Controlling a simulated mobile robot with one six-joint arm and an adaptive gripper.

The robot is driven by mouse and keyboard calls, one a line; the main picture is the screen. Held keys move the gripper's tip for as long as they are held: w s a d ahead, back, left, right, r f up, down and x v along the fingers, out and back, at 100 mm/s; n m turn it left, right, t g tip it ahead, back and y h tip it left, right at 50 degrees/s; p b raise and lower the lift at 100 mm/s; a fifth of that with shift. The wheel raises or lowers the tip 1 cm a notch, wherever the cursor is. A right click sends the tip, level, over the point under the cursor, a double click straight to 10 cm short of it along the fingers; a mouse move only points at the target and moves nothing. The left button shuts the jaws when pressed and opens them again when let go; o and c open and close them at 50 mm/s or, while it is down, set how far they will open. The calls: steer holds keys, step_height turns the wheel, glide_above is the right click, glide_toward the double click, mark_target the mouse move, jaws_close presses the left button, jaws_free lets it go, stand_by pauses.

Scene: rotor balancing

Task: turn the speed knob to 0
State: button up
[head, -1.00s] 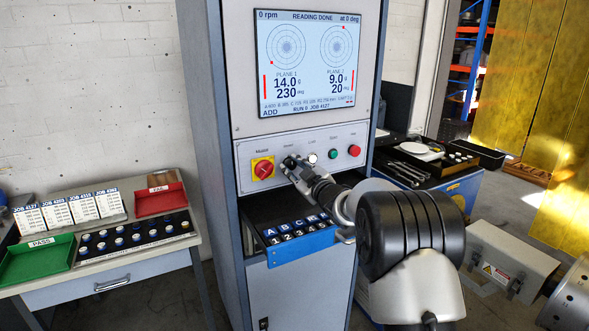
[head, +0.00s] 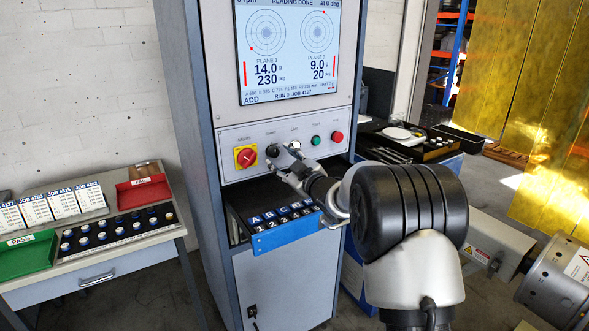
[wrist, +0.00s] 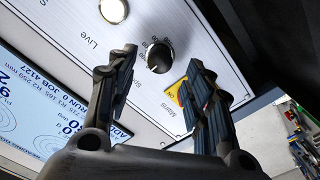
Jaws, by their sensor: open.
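The speed knob (head: 272,150) is a small dark round knob on the control panel, between the main switch and the white Live button. In the wrist view the knob (wrist: 159,56) sits between and beyond my fingertips, with a printed number scale around it. Its pointer setting is too small to read. My gripper (head: 284,160) is just in front of the panel, slightly below and right of the knob. In the wrist view my gripper (wrist: 160,64) is open, its fingers on either side of the knob. I cannot tell whether they touch it.
The red and yellow main switch (head: 246,156) is left of the knob; the white Live button (head: 295,145), green button (head: 315,140) and red button (head: 337,137) are right. The screen (head: 289,48) stands above. An open blue-fronted drawer (head: 286,233) juts out below.

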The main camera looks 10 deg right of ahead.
steer(key=v, duration=0.8)
steer(key=shift+s, duration=0.2)
steer(key=s+d+r+m+g+h, duration=0.1)
steer(key=s+r+m+g+h, duration=0.15)
steer(key=s, duration=0.45)
steer(key=s+d+r+m+g+h, duration=0.1)
steer(key=s+m+g+h, duration=0.1)
steer(key=s+m+h, duration=0.35)
steer(key=s+a+f+g, duration=0.2)
steer(key=s+f, duration=0.1)
steer(key=s, duration=0.8)
steer(key=s+a+f+m+g+y, duration=0.1)
steer(key=s+a+f+g, duration=0.1)
steer(key=s, duration=0.9)
steer(key=s+a+f+m+g+y, duration=0.1)
steer(key=s+f+g, duration=0.3)
steer(key=s, duration=0.7)
steer(key=shift+s+a+f, duration=0.25)
steer(key=shift+a+f, duration=0.05)
steer(key=shift+a, duration=0.15)
